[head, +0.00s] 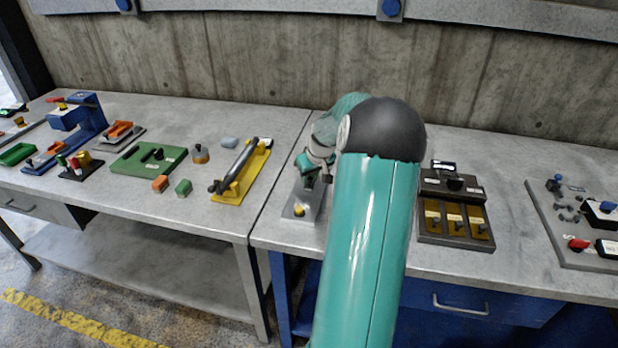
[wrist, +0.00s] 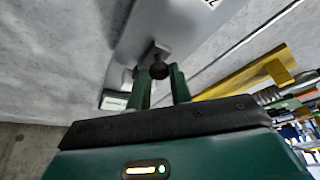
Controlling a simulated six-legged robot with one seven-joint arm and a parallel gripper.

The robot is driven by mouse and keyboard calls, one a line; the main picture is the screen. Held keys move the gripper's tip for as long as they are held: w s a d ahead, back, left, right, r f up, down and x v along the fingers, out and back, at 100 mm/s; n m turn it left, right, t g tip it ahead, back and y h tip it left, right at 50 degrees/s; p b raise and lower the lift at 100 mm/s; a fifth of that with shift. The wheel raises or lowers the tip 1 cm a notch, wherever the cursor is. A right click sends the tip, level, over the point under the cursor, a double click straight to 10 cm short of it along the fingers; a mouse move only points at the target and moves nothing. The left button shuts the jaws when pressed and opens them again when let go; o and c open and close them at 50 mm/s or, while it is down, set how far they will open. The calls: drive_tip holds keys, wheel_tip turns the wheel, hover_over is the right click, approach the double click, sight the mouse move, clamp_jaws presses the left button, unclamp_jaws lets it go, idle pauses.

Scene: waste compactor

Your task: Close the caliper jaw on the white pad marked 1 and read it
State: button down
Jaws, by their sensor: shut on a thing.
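My gripper (wrist: 162,80) has its two green fingers closed around a dark round knob (wrist: 159,70) on a short stem. The knob stands on a grey plate (wrist: 175,30). In the head view my gripper (head: 322,178) is low over the grey plate (head: 300,208), partly hidden by my arm. I cannot make out the caliper jaw clearly. A white pad marked 1 is not readable in either view. A small whitish block (wrist: 114,101) lies beside the plate, left of my fingers in the wrist view; its marking cannot be read.
A yellow knob (head: 299,210) is on the plate's near end. A yellow stand with a dark cylinder (head: 238,175) lies left, across the table seam. A dark fixture with amber windows (head: 453,222) is right of my arm. A concrete wall (head: 270,60) closes the back.

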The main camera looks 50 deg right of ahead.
drive_tip(key=shift+w+d, duration=0.25)
drive_tip(key=shift+d, duration=0.4)
drive_tip(key=shift+r, duration=0.1)
drive_tip(key=c, duration=1.3)
unclamp_jaws()
drive_tip(key=shift+d, duration=0.1)
drive_tip(key=shift+a, duration=0.2)
drive_tip(key=v, duration=1.3)
drive_tip(key=shift+s+a+r, duration=0.1)
drive_tip(key=shift+s+r, duration=0.1)
drive_tip(key=shift+r, duration=0.15)
